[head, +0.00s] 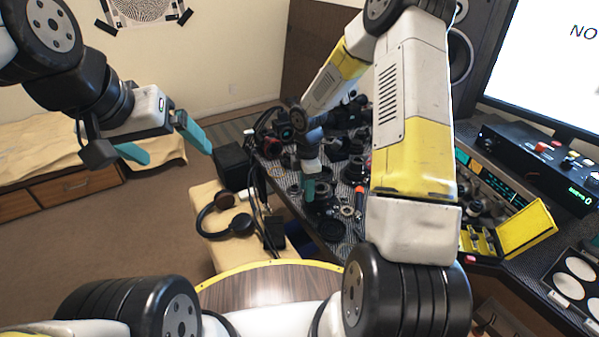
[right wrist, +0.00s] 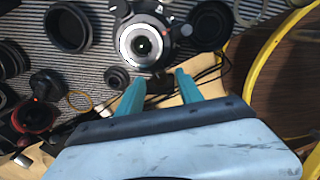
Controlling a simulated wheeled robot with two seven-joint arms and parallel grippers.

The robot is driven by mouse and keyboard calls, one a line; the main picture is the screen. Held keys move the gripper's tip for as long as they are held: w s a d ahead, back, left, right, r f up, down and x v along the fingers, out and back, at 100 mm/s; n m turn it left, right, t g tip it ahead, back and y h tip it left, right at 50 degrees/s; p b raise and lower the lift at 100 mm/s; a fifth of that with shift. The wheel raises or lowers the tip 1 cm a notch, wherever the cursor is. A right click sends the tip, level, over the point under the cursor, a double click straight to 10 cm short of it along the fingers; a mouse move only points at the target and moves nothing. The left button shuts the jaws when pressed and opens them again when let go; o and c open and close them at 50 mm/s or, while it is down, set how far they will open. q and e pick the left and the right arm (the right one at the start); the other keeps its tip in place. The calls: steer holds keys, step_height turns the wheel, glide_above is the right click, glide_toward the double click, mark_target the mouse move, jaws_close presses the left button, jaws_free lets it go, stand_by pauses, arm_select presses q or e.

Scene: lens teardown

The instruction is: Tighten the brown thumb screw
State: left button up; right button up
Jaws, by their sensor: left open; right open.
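I cannot make out the brown thumb screw in either view. My right gripper (head: 309,180) is low over the crowded workbench in the head view, partly hidden by its own wrist. In the right wrist view its two teal fingers (right wrist: 160,88) are apart with nothing between them. Just beyond the fingertips is a black lens with a silver ring (right wrist: 125,45); I cannot tell whether they touch. My left gripper (head: 163,142) is open and empty, raised over the floor left of the bench.
Several loose rings and lens parts crowd the striped mat (right wrist: 100,80). A black ring (right wrist: 68,27) lies left of the lens. Headphones (head: 240,224) rest on a cream bench. A yellow case (head: 527,229) stands open at right, near a control box (head: 545,165) and monitor (head: 545,55).

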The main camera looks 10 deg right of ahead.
steer(key=shift+f, duration=0.25)
steer(key=shift+c, duration=0.2)
jaws_close()
steer(key=shift+m, duration=2.9)
